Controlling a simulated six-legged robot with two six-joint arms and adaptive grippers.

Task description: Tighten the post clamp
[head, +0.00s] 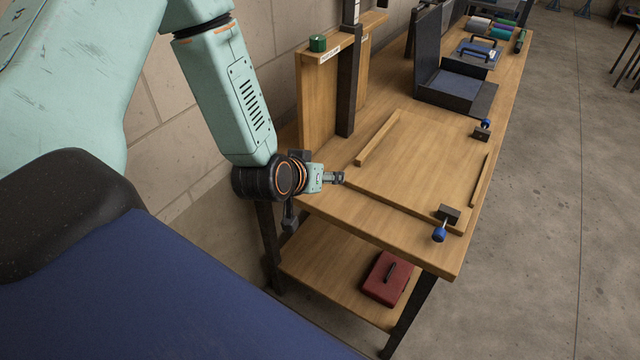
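A dark upright post (347,85) stands at the back left of the wooden bench, against a wooden panel. A green knob (318,43) sits on the small shelf beside the post, above a label too small to read. Two dark clamps with blue knobs sit at the board's right side, a near one (449,214) and a far one (481,133). I cannot tell which part is the post clamp. My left gripper (340,177) is over the bench's near left edge, apart from the post and clamps. Its finger gap is too small to judge. My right gripper is out of view.
A wooden board (420,165) with raised strips lies on the bench. An open dark case (455,90) and coloured rolls (490,27) are farther back. A red toolbox (388,278) is on the lower shelf. A block wall stands left; open floor is right.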

